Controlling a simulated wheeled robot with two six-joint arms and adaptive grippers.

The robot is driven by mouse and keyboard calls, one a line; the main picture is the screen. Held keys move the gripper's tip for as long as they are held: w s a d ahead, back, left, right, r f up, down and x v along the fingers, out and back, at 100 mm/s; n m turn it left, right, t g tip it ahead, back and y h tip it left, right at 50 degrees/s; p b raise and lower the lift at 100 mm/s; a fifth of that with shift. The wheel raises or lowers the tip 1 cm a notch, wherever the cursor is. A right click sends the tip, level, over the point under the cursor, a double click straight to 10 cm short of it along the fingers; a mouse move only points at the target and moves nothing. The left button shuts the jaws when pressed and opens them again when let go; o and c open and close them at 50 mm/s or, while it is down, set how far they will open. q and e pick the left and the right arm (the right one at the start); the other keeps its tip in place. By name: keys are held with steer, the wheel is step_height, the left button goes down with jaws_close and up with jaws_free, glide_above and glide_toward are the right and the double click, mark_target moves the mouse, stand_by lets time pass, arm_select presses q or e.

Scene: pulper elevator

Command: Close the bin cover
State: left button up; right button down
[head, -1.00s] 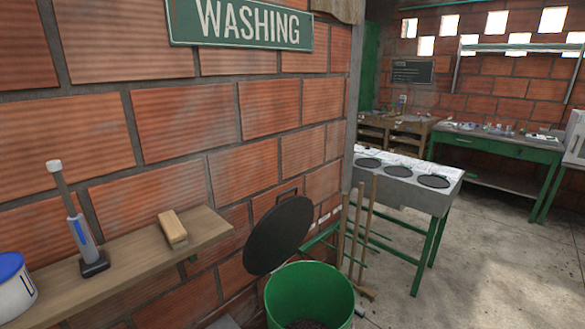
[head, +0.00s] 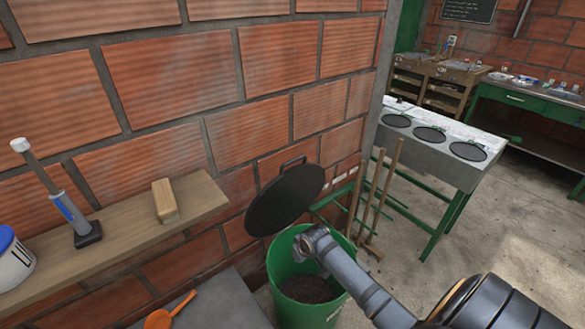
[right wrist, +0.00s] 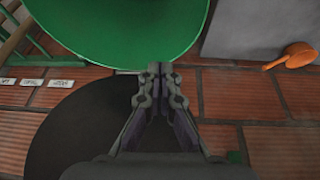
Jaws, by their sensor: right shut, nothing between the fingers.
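The green bin (head: 290,312) stands by the brick wall with dark material inside. Its round black cover (head: 284,201) is raised and leans back near the wall, with a handle at its top edge. In the right wrist view the cover (right wrist: 75,135) fills the lower left and the bin (right wrist: 120,30) the top. My right gripper (right wrist: 160,68) is shut and empty, its tips over the bin's edge in that view. In the head view my right arm reaches across the bin's right side, its end by the cover's lower right edge; I cannot tell if they touch. My left gripper is not in view.
A wooden shelf (head: 110,240) on the wall holds a brush, a device and a white tub. A grey surface with an orange scoop (head: 168,312) lies left of the bin. Wooden-handled tools (head: 378,195) and a green-legged washing table (head: 440,160) stand to the right.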

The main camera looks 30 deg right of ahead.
steer(key=w+d+r+t+p, duration=0.1)
steer(key=w+d+r, duration=0.1)
steer(key=w+r, duration=0.45)
steer(key=w+d+r+t, duration=0.1)
steer(key=w+d+r, duration=0.15)
steer(key=r, duration=0.65)
steer(key=p, duration=0.1)
glide_toward(286, 164)
steer(key=shift+n+t+y, duration=0.3)
steer(key=shift+t, duration=0.1)
steer(key=x, duration=0.4)
steer(key=shift+s+d+f, duration=0.15)
steer(key=shift+d+f, duration=0.1)
steer(key=shift+f, duration=0.15)
steer(key=w+d+r, duration=0.1)
steer(key=d+r, duration=0.2)
steer(key=r, duration=0.4)
steer(key=shift+t, duration=0.4)
steer(key=w+f+p, duration=0.1)
steer(key=f, duration=0.2)
steer(key=w+f+p, duration=0.1)
steer(key=f+p, duration=0.1)
steer(key=w+f+p, duration=0.2)
steer(key=f, duration=0.1)
steer(key=shift+f, duration=0.35)
steer(key=shift+s+f+y, duration=0.1)
steer(key=shift+s+y, duration=0.2)
steer(key=shift+s, duration=0.15)
steer(key=shift+w+f, duration=0.15)
